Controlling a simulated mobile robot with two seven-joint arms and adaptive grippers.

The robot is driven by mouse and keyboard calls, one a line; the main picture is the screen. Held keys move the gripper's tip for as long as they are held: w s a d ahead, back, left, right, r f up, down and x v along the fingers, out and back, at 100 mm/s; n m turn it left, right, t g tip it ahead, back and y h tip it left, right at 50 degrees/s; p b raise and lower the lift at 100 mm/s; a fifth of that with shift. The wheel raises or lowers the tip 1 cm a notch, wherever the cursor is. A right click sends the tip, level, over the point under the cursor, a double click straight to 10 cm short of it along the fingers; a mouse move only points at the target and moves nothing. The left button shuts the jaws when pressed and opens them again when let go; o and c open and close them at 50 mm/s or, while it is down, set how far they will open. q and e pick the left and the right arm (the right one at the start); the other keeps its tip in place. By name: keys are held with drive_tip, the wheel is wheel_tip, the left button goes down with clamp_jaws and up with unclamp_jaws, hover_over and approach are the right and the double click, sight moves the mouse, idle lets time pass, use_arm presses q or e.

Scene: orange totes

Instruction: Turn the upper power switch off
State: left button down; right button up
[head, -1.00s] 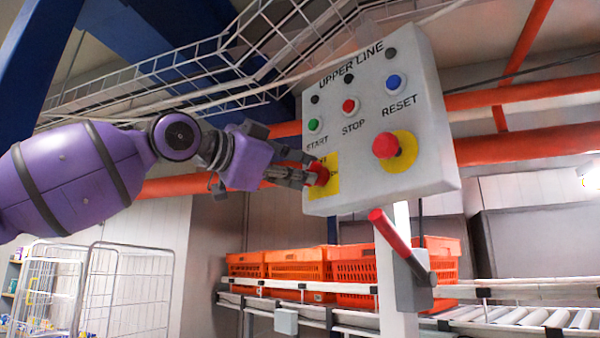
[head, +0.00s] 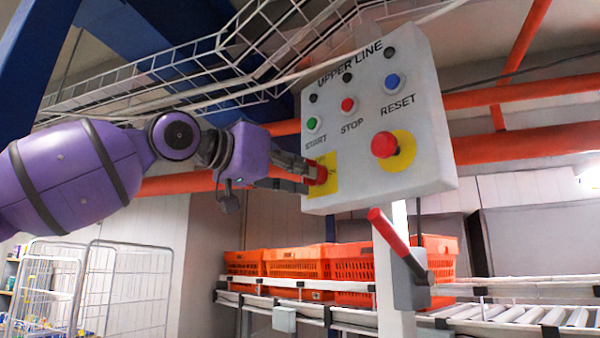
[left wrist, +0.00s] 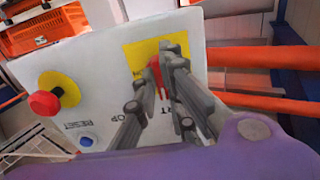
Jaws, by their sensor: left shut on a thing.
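The grey control box (head: 425,110) marked UPPER LINE hangs at the upper right of the head view. Its power switch is a red knob (head: 319,174) on a yellow plate (head: 331,183) at the box's lower left. My left gripper (head: 308,176) is at this knob with its fingers shut on it. In the left wrist view the fingers lie on both sides of the red knob (left wrist: 155,66), in front of the yellow plate (left wrist: 143,53), and hide part of it. My right gripper is not in view.
A red emergency button (head: 384,145) and green, red and blue buttons are on the same box. A red-handled lever (head: 389,232) sits below it. Orange totes (head: 297,265) stand on a conveyor behind. A wire cable tray (head: 200,75) runs above my arm.

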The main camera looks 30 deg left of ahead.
use_arm(q)
drive_tip(key=shift+r, duration=0.1)
idle(0.4)
drive_tip(key=c, duration=1.8)
unclamp_jaws()
drive_tip(key=shift+c, duration=0.2)
drive_tip(key=v, duration=1.2)
